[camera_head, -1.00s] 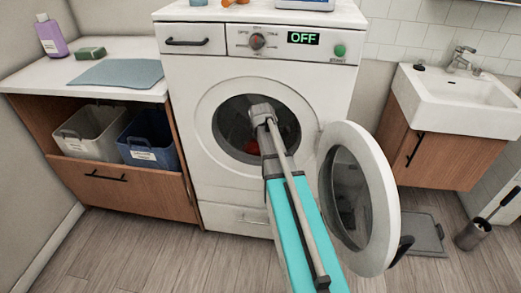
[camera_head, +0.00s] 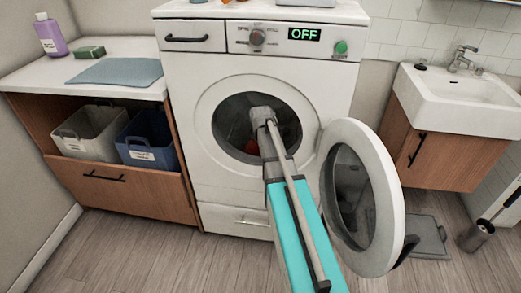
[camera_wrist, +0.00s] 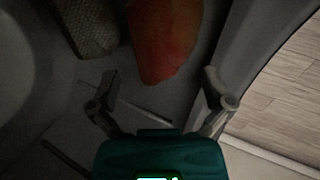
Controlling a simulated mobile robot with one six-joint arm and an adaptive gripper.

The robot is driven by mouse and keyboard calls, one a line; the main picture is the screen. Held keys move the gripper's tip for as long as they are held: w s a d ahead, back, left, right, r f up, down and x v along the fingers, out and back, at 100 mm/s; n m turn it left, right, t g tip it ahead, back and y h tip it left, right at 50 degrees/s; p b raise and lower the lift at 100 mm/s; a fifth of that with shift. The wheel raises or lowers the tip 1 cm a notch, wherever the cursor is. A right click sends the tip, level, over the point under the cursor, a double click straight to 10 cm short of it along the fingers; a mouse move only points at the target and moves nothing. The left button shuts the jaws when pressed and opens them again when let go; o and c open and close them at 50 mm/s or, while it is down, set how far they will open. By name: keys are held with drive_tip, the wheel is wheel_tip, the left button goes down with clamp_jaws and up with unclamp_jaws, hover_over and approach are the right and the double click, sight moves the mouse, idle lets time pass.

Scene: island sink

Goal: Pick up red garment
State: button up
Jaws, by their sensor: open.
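The red garment (camera_wrist: 165,42) lies inside the drum of the washing machine (camera_head: 215,185). In the wrist view it is a red-orange shape at the top middle, ahead of my fingers. In the head view only a small red patch (camera_head: 253,146) shows, mostly hidden by my arm. My gripper (camera_wrist: 160,92) is open, with its two fingers apart and nothing between them. It is inside the door opening, and the garment is beyond the fingertips, apart from them. A brown-grey textured cloth (camera_wrist: 90,25) lies left of the garment.
The round door (camera_head: 390,215) stands open to the right of my arm. A grey basket (camera_head: 90,145) and a blue basket (camera_head: 148,155) stand in the cabinet at left. A sink (camera_head: 465,110) is at right.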

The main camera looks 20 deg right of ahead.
drive_tip(key=shift+b+x, duration=2.1)
drive_tip(key=shift+x, duration=0.45)
drive_tip(key=shift+w, duration=0.2)
drive_tip(key=shift+r, duration=0.1)
drive_tip(key=shift+s, duration=0.1)
drive_tip(key=c, duration=1.3)
drive_tip(key=shift+s+r, duration=0.1)
clamp_jaws()
drive_tip(key=shift+r+p, duration=0.25)
drive_tip(key=shift+p, duration=0.15)
